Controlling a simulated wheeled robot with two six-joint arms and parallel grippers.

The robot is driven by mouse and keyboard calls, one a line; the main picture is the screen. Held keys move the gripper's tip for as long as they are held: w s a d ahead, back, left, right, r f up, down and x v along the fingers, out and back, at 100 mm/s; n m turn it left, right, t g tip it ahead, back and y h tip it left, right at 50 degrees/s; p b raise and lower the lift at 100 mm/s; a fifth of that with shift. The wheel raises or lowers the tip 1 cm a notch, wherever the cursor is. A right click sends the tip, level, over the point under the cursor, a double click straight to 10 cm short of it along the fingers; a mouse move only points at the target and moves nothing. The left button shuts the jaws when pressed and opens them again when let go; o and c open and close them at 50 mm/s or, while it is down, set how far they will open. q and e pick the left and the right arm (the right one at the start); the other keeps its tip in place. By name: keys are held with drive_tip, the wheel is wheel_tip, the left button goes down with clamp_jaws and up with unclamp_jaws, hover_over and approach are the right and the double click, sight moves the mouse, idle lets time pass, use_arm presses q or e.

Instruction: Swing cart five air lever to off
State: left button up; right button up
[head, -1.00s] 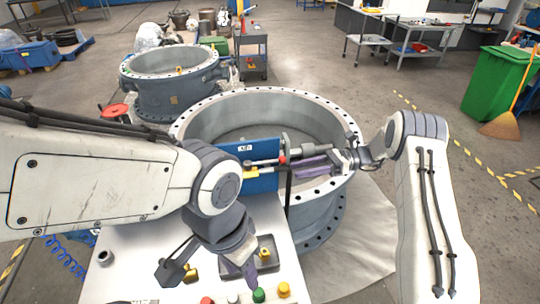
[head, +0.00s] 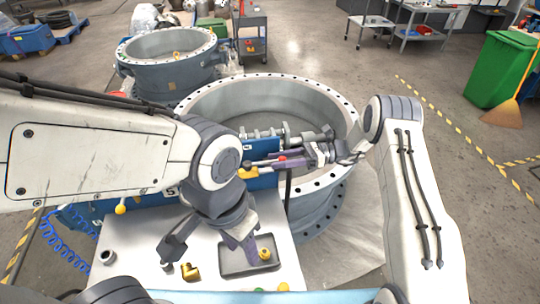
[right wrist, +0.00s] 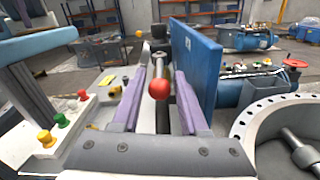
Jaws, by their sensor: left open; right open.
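The lever is a metal rod with a red ball knob (head: 283,158) beside a blue panel (head: 262,180). In the right wrist view the red knob (right wrist: 159,89) sits between the two purple fingers of my right gripper (right wrist: 158,76), with gaps on both sides. The rod runs away from the camera, beside the blue panel (right wrist: 197,65). In the head view my right gripper (head: 262,161) is open around the lever, reaching in from the right. My left gripper (head: 212,252) is open and empty above the white bench.
A large flanged valve ring (head: 190,102) stands behind the panel, with another ring (head: 128,48) at the back left. The white bench (head: 130,240) carries a dark tray (head: 230,268), a brass fitting (head: 190,272) and coloured buttons. A green bin (head: 500,75) stands far right.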

sight(265, 162)
drive_tip(key=shift+s+a+p, duration=0.15)
drive_tip(key=shift+a+p, duration=0.1)
drive_tip(key=shift+a, duration=0.5)
drive_tip(key=shift+s+a+p, duration=0.15)
drive_tip(key=shift+a+p, duration=0.05)
drive_tip(key=shift+a, duration=0.5)
clamp_jaws()
idle(0.4)
